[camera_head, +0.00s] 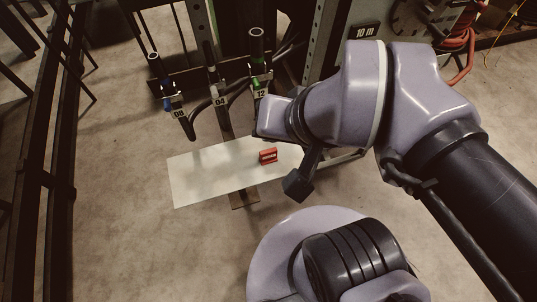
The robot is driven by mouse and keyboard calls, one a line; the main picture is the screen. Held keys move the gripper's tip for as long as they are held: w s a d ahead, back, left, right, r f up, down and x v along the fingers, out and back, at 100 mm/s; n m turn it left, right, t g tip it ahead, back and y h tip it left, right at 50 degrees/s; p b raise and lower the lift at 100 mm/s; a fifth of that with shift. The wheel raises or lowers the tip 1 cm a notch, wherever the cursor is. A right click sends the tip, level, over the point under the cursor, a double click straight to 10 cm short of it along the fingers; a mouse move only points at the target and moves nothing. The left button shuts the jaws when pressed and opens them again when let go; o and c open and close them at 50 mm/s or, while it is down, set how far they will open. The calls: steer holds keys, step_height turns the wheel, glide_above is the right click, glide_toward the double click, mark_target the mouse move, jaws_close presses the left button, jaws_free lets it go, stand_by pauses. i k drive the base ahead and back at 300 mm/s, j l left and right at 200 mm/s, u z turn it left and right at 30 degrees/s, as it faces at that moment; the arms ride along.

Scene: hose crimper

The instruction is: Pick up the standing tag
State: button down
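A small red tag (268,156) stands on the pale white board (200,180), right of the board's middle. It looks upright, with a lighter mark on its front face. My arm reaches in from the right, and its wrist hangs just above and to the right of the tag. A dark block-ended part of my gripper (298,185) shows below the wrist, to the right of the tag and apart from it in the picture. The rest of the gripper is hidden behind the wrist, so its opening does not show. The wrist hides the board's right end.
Hose ends with labels 08 (178,113), 04 (219,101) and 12 (261,93) hang on a rack behind the board. A "10 m" sign (367,31) and a red hose (458,40) are at the back right. Dark metal frames line the left. Floor left of the board is clear.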

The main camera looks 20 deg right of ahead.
mark_target(267, 156)
steer(key=k+l+z, duration=0.1)
steer(key=l, duration=0.2)
steer(key=k+l+z, duration=0.15)
steer(key=l, duration=0.2)
steer(key=k+l+z, duration=0.1)
steer(key=l, duration=0.25)
steer(key=k+l+z, duration=0.15)
steer(key=k+l, duration=0.1)
steer(key=l, duration=0.1)
